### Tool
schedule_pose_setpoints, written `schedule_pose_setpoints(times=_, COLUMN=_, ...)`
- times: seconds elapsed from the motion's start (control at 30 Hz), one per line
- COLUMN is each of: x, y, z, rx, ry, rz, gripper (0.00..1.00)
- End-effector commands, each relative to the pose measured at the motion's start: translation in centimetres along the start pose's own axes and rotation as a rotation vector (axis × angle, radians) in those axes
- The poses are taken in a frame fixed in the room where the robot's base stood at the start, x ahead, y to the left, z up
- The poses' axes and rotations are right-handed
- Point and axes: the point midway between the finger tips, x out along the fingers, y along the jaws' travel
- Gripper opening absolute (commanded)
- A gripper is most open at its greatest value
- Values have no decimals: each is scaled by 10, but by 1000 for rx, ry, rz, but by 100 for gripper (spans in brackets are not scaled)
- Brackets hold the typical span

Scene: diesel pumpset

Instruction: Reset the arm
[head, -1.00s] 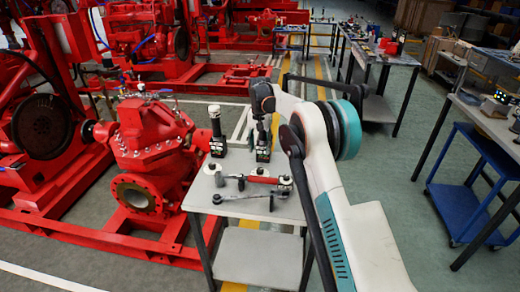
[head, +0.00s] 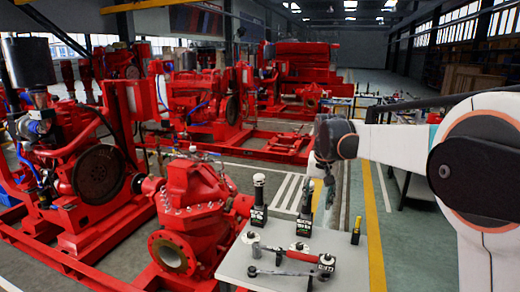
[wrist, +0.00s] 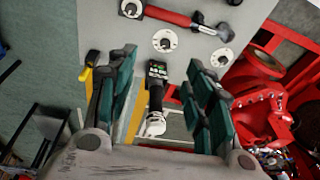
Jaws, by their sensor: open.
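My gripper (head: 325,180) hangs pointing down above the far edge of the small grey table (head: 235,268) in the head view. In the wrist view its two dark green fingers (wrist: 162,60) are spread apart. A black upright tool with a pale top (wrist: 156,98) shows between the fingers, lower down; the view does not show any contact. The same tool stands at the table's far side (head: 305,208) in the head view, just below my gripper. My white arm (head: 400,143) reaches in from the right.
Another black-and-white tool (head: 258,202) stands at left. A red-handled wrench (head: 288,252), a dark wrench (head: 280,273) and pale round discs (head: 299,247) lie in front. A small yellow-topped item (head: 356,229) stands at right. A red pump (head: 187,215) is close on the left.

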Motion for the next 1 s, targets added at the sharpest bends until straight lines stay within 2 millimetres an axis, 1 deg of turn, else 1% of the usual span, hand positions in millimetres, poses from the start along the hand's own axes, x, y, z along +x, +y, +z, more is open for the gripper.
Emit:
schedule_pose_setpoints(times=0.03, x=-13, y=5, z=13, rx=-10, ry=15, rz=-4, gripper=47)
schedule_pose_setpoints(times=0.2, x=-47, y=20, z=54, rx=-47, ry=67, rz=-18, gripper=47)
schedule_pose_setpoints(times=0.27, x=-57, y=26, z=69, rx=-61, ry=86, rz=-22, gripper=47)
schedule_pose_setpoints(times=0.3, x=-63, y=30, z=80, rx=-69, ry=99, rz=-25, gripper=47)
schedule_pose_setpoints(times=0.37, x=-71, y=36, z=96, rx=-83, ry=117, rz=-29, gripper=47)
schedule_pose_setpoints(times=0.5, x=-86, y=49, z=136, rx=-114, ry=162, rz=-37, gripper=47)
schedule_pose_setpoints(times=0.6, x=-92, y=59, z=165, rx=-135, ry=194, rz=-42, gripper=47)
schedule_pose_setpoints(times=0.73, x=-96, y=72, z=203, rx=-164, ry=236, rz=-46, gripper=47)
schedule_pose_setpoints(times=0.87, x=-93, y=85, z=242, rx=-192, ry=277, rz=-49, gripper=47)
schedule_pose_setpoints(times=1.0, x=-85, y=98, z=282, rx=-222, ry=323, rz=-52, gripper=47)
